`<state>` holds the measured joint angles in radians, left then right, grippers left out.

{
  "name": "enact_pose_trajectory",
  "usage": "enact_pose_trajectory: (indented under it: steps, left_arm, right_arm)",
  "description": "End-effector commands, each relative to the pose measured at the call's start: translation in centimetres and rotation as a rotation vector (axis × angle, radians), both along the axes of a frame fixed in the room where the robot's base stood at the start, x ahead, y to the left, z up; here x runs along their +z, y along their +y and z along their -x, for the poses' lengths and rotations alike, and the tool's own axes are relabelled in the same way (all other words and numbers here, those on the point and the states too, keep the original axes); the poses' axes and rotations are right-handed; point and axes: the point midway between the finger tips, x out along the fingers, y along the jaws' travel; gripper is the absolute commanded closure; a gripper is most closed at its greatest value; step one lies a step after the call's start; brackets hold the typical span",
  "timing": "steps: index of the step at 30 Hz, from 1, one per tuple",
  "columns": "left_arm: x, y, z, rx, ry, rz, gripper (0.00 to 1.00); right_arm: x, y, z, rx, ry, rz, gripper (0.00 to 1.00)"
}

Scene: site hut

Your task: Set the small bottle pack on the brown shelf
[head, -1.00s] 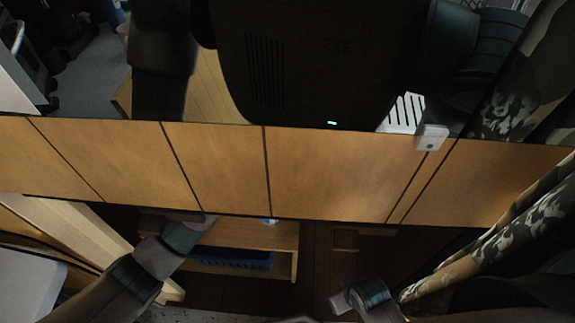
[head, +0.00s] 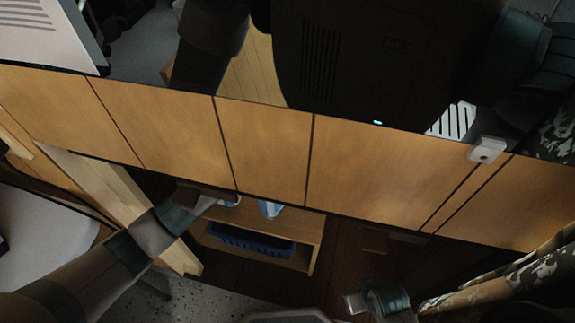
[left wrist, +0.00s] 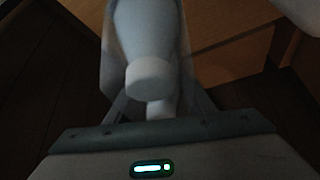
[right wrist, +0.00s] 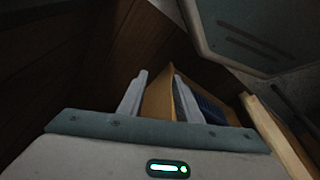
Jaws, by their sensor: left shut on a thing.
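In the left wrist view a pale bottle-shaped thing (left wrist: 150,50), which looks like the small bottle pack, sits between the fingers of my left gripper (left wrist: 152,92), which is shut on it. In the head view this gripper (head: 208,199) is at the left end of a light-brown wooden shelf unit (head: 312,232), partly hidden under the cabinet's lower edge. I cannot tell whether the pack touches the shelf. My right gripper (head: 357,303) is low at the right; its fingers stand apart and empty in the right wrist view (right wrist: 160,95).
A small blue-white item (head: 270,208) stands on the unit's top. A blue crate (head: 250,242) sits in its lower bay. A row of wood cabinet panels (head: 370,172) crosses above. A white surface (head: 45,225) is at the left and camouflage cloth (head: 530,280) at the right.

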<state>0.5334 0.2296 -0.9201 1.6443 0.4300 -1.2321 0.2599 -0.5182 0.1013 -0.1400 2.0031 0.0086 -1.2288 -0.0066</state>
Motion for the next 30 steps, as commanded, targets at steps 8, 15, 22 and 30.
enact_pose_trajectory:
  steps: [8, 15, 22, 30]
  left_arm:
    - [-0.9, -0.2, -0.1, -0.001, -0.005, 0.005, 1.00]
    - [-3.2, -0.1, -0.2, 0.000, -0.007, 0.004, 1.00]
    - [-3.5, -0.2, -0.2, -0.001, -0.008, 0.004, 1.00]
    - [-4.1, 0.0, 0.0, 0.000, -0.001, -0.001, 0.44]
  right_arm:
    - [-0.1, -0.1, 0.2, 0.000, 0.006, 0.001, 0.69]
    - [0.9, 0.0, 0.0, 0.000, -0.001, 0.001, 0.69]
    - [1.5, 0.0, -0.1, -0.001, -0.007, 0.000, 0.69]
    - [1.1, 0.0, 0.1, -0.001, -0.001, 0.001, 0.69]
